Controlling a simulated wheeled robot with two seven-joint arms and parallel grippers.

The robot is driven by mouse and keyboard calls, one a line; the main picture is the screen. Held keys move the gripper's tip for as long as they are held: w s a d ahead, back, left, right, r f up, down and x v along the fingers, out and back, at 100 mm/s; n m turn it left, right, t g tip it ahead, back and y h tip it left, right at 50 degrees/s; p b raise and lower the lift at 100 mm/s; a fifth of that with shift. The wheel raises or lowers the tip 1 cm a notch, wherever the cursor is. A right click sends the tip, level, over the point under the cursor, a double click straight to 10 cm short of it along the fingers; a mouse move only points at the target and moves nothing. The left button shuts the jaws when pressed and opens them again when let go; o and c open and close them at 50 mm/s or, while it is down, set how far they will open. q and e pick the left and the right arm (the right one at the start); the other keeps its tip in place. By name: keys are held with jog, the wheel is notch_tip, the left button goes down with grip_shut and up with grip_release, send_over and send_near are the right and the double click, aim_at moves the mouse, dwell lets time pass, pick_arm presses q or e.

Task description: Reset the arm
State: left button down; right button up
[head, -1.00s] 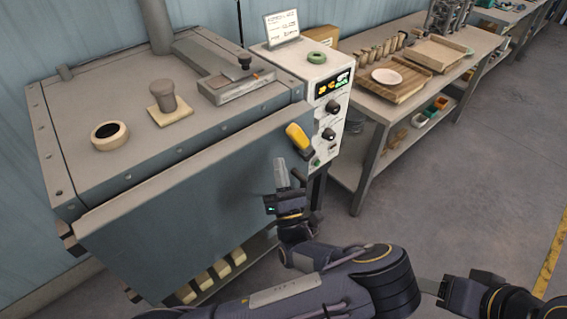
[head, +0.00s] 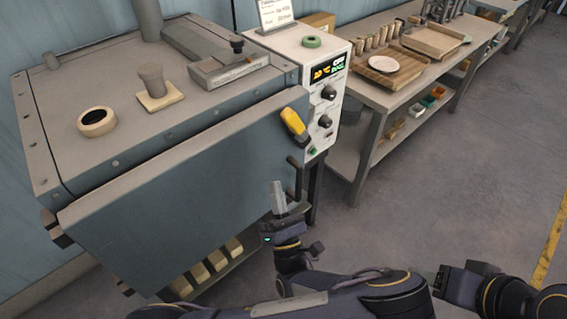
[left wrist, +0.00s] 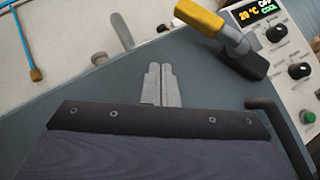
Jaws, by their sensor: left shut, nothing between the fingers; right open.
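My left gripper (head: 278,197) is in front of the dryer's blue-grey front door (head: 180,190), below and left of the yellow handle (head: 294,122). Its pale fingers are together and empty. In the left wrist view the closed fingers (left wrist: 161,85) point up the door, and the yellow handle (left wrist: 205,20) is to their upper right, apart from them. My left forearm crosses the bottom of the head view. My right gripper (head: 438,283) is at the lower right, beside my left arm, mostly hidden; it is open and I see nothing held.
The dryer's control panel (head: 327,95) shows 20 °C, OFF and COOL. A dark bar (head: 296,178) stands close right of my left gripper. A workbench (head: 370,92) with a plate (head: 382,64) is at the right. The floor (head: 430,190) in front is clear.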

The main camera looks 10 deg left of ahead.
pick_arm(q)
jog(key=s+a+f+n+g+y, duration=0.1)
jog(key=s+a+f+n+g, duration=0.1)
jog(key=s+a+n+g, duration=0.65)
jog(key=s+a+f+n+g, duration=0.1)
jog(key=s+a+n+g, duration=0.3)
jog(key=a+n+g, duration=0.85)
jog(key=s+d+r+n+g+h, duration=0.3)
jog(key=s+d+n+h, duration=0.45)
jog(key=n+h, duration=0.6)
notch_tip(320, 180, up, 7)
jog(key=w+d+n+t+h, duration=0.2)
jog(key=n+t, duration=0.4)
jog(key=shift+d+t, duration=0.3)
jog(key=shift+d, duration=0.05)
jog(key=shift+w, duration=0.1)
